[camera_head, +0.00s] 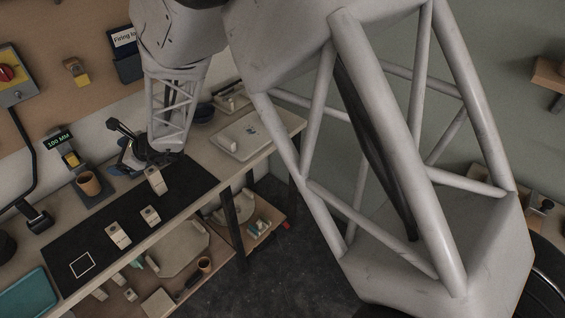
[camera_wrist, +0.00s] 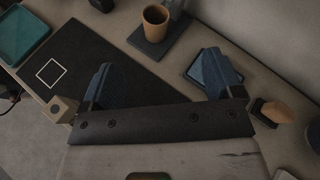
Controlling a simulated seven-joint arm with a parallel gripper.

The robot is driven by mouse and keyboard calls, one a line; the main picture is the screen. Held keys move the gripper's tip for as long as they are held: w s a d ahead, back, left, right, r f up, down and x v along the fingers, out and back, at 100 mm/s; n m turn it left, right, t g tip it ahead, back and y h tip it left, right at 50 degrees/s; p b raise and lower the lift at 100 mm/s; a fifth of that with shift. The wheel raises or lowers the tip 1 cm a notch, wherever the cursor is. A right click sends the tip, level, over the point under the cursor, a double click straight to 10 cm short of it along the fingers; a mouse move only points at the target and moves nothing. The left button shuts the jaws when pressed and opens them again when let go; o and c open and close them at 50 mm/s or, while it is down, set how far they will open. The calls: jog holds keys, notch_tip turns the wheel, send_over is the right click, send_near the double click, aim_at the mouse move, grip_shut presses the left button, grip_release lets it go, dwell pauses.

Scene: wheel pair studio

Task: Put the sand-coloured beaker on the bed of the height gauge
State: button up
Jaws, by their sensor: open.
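The sand-coloured beaker (camera_head: 88,183), tan-orange in the picture, stands upright on the dark bed of the height gauge (camera_head: 70,160), whose display reads 100 MM. The wrist view shows the beaker (camera_wrist: 156,18) at top centre, on the dark slab (camera_wrist: 150,50), with the gauge's post partly cut off behind it. My gripper (camera_wrist: 158,60) is open, with its two blue-dark fingers spread wide and nothing between them. It is apart from the beaker, on the near side of the bed. In the head view my gripper (camera_head: 135,152) is right of the gauge, and its fingers are partly hidden.
Several pale blocks (camera_head: 118,235) stand on the black mat (camera_head: 60,245), beside a white square outline (camera_head: 82,265). A teal tray (camera_head: 28,292) lies at the left end. A blue-grey pad (camera_wrist: 200,77) is beside the right finger. A pale tray (camera_head: 238,137) is at the far bench end.

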jog(key=s+d+r+n+g+h, duration=0.1)
jog(key=s+d+r+n, duration=0.15)
jog(key=d+r, duration=0.45)
jog(key=s+d+r+n+h, duration=0.1)
jog(key=s+d+r+n, duration=0.2)
jog(key=d, duration=0.8)
jog(key=s+d+r+n+g+h, duration=0.15)
jog(key=d+r+n, duration=0.3)
jog(key=d, duration=0.45)
jog(key=s+d+r+n+t+h, duration=0.1)
jog(key=s+d+n+h, duration=0.1)
jog(key=s+d, duration=0.5)
jog(key=s+d+r+n+h, duration=0.1)
jog(key=s+d+h, duration=0.3)
jog(key=d, duration=1.1)
jog(key=s+d+r+n+t+h, duration=0.1)
jog(key=s+d+n+h, duration=0.3)
jog(key=s+d, duration=0.5)
jog(key=shift+s+d+t, duration=0.3)
jog(key=shift+d+t, duration=0.05)
jog(key=shift+d, duration=0.7)
